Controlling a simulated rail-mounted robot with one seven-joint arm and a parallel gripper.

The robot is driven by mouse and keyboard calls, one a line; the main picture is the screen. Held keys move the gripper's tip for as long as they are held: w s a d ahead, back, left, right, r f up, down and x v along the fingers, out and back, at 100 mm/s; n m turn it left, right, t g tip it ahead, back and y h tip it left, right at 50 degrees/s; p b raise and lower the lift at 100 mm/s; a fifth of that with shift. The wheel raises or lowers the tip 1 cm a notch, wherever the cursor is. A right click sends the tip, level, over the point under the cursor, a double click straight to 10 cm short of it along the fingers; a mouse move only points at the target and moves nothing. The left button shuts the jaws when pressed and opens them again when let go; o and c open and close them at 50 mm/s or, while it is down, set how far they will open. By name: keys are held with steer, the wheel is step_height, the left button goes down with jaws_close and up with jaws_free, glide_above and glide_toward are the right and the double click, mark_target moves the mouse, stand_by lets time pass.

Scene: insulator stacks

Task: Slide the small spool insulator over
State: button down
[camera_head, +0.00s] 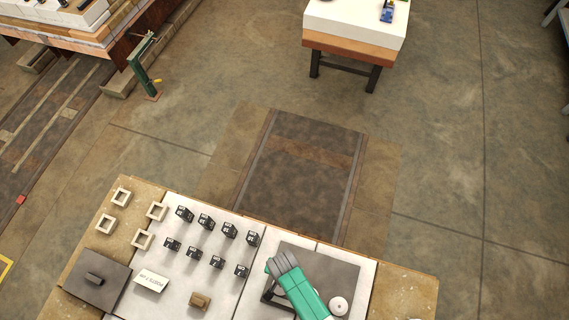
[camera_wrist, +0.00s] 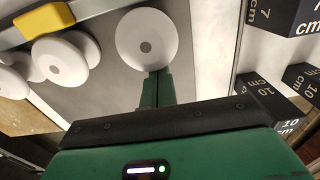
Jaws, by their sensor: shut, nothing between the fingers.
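My gripper (camera_wrist: 157,74) is shut and empty, its green fingertips together. In the wrist view the tips reach the near edge of a round white insulator (camera_wrist: 146,38) with a grey centre; I cannot tell whether they touch it. In the head view one white insulator (camera_head: 338,306) stands on a dark plate (camera_head: 335,270), right of my green arm. My fingertips are not clear there. I cannot tell which insulator is the small spool.
Black marked cubes (camera_head: 229,230) stand in rows on the white board; some show at the right in the wrist view (camera_wrist: 262,92). Cream square rings (camera_head: 157,211), a dark box (camera_head: 98,280), a label card (camera_head: 151,281) and a brown block (camera_head: 200,300) lie left of my arm.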

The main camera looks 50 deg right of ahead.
steer(key=d, duration=0.1)
steer(key=w+d+b, duration=0.1)
steer(key=d, duration=0.1)
steer(key=shift+w+f, duration=0.2)
step_height(320, 180, up, 10)
steer(key=p, duration=0.1)
steer(key=shift+d+r+p, duration=0.25)
steer(key=shift+d+p, duration=0.05)
steer(key=shift+p, duration=0.05)
